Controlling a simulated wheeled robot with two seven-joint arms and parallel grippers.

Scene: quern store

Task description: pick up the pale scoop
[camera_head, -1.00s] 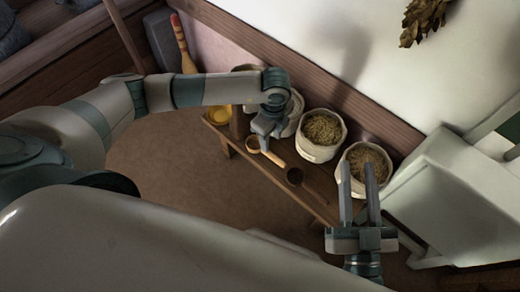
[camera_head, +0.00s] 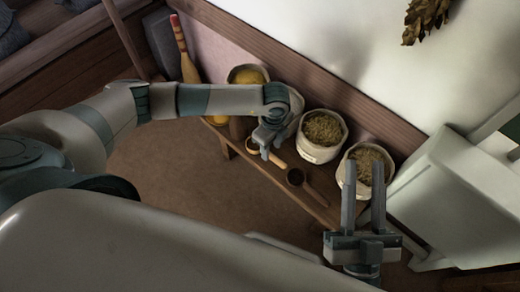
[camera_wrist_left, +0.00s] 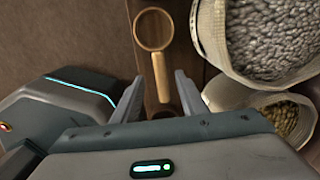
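The pale scoop (camera_head: 279,160) lies on a narrow wooden bench (camera_head: 318,208), partly hidden by my left gripper in the head view. In the left wrist view, its round bowl (camera_wrist_left: 153,30) is at the top and its handle runs down between my fingers. My left gripper (camera_head: 265,148) is open over the scoop; its two fingers also show in the left wrist view (camera_wrist_left: 158,97), one on each side of the handle, apart from it. My right gripper (camera_head: 363,195) is open and empty near the bench's right end.
A dark scoop (camera_head: 296,177) lies right of the pale one. Sacks of grain (camera_head: 321,136) (camera_head: 366,166) stand along the back of the bench; a grey-filled sack (camera_wrist_left: 270,35) is close to my left gripper. A yellow-filled sack (camera_head: 247,76) stands further left. Floor in front is clear.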

